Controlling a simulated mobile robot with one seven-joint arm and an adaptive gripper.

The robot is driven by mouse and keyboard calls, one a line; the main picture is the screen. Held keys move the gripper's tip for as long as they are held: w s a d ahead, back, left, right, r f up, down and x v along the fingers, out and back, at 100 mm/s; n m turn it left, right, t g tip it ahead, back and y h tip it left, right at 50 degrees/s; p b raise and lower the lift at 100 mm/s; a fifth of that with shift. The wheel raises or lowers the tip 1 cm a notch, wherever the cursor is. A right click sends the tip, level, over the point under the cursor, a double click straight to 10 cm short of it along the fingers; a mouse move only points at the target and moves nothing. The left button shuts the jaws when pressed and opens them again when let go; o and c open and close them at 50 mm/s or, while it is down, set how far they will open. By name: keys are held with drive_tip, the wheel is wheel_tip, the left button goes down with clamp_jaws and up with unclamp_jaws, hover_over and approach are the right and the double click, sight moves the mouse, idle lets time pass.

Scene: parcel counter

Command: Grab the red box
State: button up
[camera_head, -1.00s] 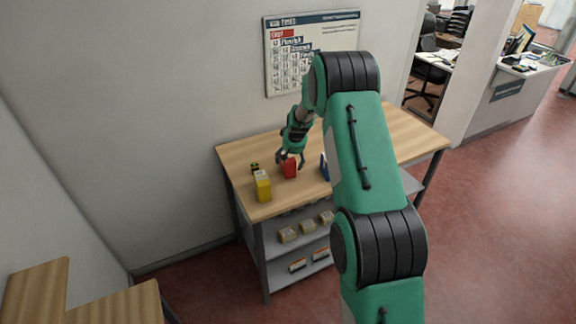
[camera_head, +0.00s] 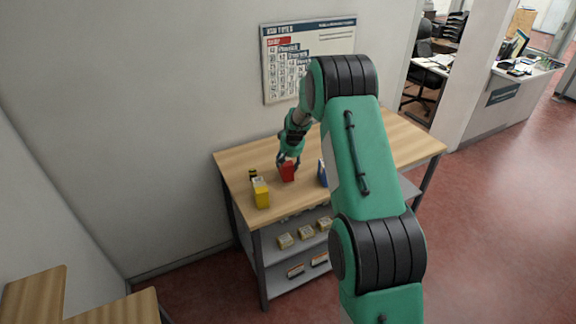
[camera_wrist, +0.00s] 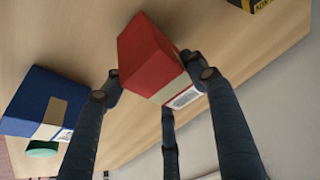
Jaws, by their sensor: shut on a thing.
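The red box (camera_head: 287,172) is at the wooden counter's left part in the head view. My gripper (camera_head: 288,160) is at its top, with the fingers on its sides. In the wrist view the red box (camera_wrist: 152,56) is between the fingers of my gripper (camera_wrist: 160,82), which are shut on it. A pale band and a white label show on the box. Whether its base touches the counter or is just above it I cannot tell.
A yellow box (camera_head: 261,193) and a small black-and-yellow item (camera_head: 253,175) stand left of the red box. A blue box (camera_head: 323,174) stands to its right, partly behind my arm. The wooden counter (camera_head: 235,165) has shelves with several small packages below.

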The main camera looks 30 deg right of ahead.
wheel_tip(320, 180, up, 3)
drive_tip(key=shift+s+f, duration=0.15)
drive_tip(key=s+a, duration=0.2)
drive_tip(key=s, duration=0.5)
drive_tip(key=s+a+r, duration=0.1)
drive_tip(key=s+a, duration=0.1)
drive_tip(key=s, duration=0.6)
drive_tip(key=shift+a+p, duration=0.3)
drive_tip(key=shift+p, duration=0.05)
drive_tip(key=shift+r, duration=0.1)
